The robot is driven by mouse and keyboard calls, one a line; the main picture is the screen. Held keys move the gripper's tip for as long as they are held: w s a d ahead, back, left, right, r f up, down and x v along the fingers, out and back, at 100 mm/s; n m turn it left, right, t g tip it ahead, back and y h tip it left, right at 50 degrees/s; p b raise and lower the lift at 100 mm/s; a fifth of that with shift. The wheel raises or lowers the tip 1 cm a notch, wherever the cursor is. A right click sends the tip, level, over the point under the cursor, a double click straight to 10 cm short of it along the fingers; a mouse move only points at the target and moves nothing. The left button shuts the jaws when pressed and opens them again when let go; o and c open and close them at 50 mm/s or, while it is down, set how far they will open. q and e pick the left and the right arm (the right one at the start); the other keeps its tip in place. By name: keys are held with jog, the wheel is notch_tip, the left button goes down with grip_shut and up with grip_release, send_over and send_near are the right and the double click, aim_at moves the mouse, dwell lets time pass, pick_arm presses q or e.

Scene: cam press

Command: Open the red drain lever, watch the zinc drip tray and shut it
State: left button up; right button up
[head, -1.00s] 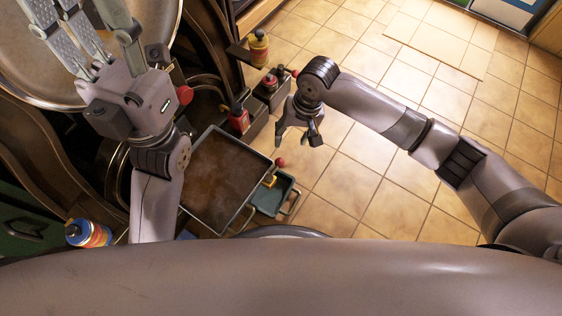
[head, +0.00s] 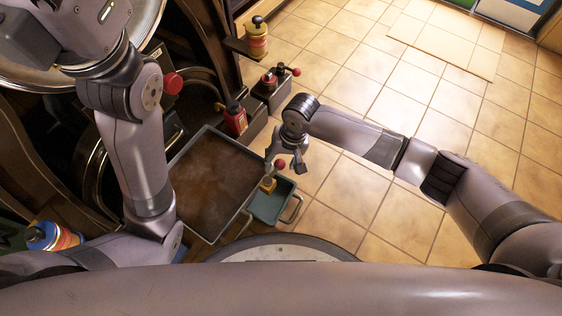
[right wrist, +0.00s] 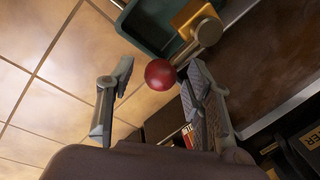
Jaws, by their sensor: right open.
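The drain lever's red ball knob (head: 281,164) sits beside a yellow valve body (head: 268,184) at the right side of a large tray of brown liquid. My right gripper (head: 284,161) is open at the knob. In the right wrist view the red knob (right wrist: 160,73) shows between the open fingers, close to the right one; I cannot tell if they touch. The drip tray, a small grey-green tray (head: 266,212), lies under the valve, and I see no liquid in it. My left gripper (head: 70,28) is at the top left, its fingers out of frame.
The large tray (head: 207,131) stands left of my right gripper. Tiled floor (head: 400,140) is clear on the right.

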grip_shut()
dwell(0.6)
